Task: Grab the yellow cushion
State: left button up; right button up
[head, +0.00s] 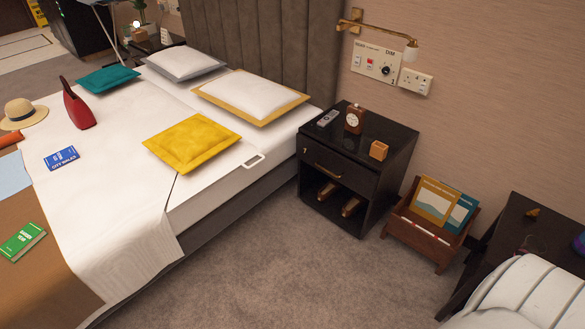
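The yellow cushion (191,144) lies flat on the white bed (125,215), near the bed's right edge. It is square with a raised border and sits in front of a white pillow with a gold border (250,96). Nothing covers the cushion. Neither of my grippers shows in the head view.
A black nightstand (376,195) stands right of the bed with a clock (354,118) and a small orange box (379,150) on top. A wooden magazine rack (415,241) is beside it. Carpet (270,270) in front is clear. A teal cushion (107,79) lies farther left.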

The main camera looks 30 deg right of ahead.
aim_at(189, 144)
jog(key=i+j+z, duration=0.25)
jog(key=z, duration=0.2)
jog(key=i+j+z, duration=0.15)
jog(key=j+z, duration=0.15)
jog(key=z, duration=0.15)
jog(key=i+j+z, duration=0.15)
jog(key=j+z, duration=0.65)
jog(key=z, duration=0.15)
jog(key=i+j+z, duration=0.1)
jog(key=j, duration=1.55)
